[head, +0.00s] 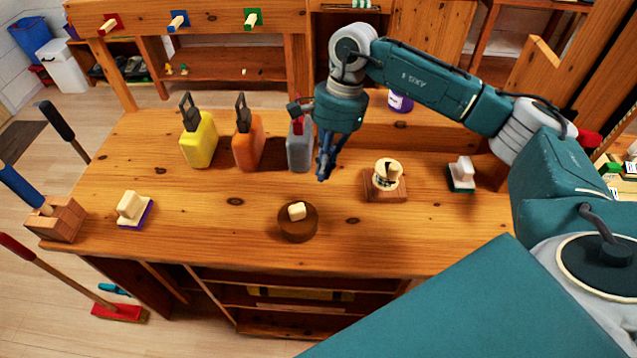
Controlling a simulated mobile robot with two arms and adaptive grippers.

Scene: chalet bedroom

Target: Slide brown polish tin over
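A round brown tin (298,230) with a small cream block on its top sits near the front edge of the wooden bench (210,235), left of its middle. I take it for the brown polish tin. My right gripper (323,174) hangs above the bench, behind and slightly right of the tin, apart from it. Its dark fingers point down and show nearly edge-on, so their opening is unclear. Nothing shows held in it. My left gripper is out of view.
Yellow (200,142), orange (248,150) and grey (299,152) bottles stand behind the tin. A cream round piece on a wooden block (386,192) stands to its right, with a green-based brush (462,176) beyond. A purple-based brush (133,209) is at left. Bench around the tin is clear.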

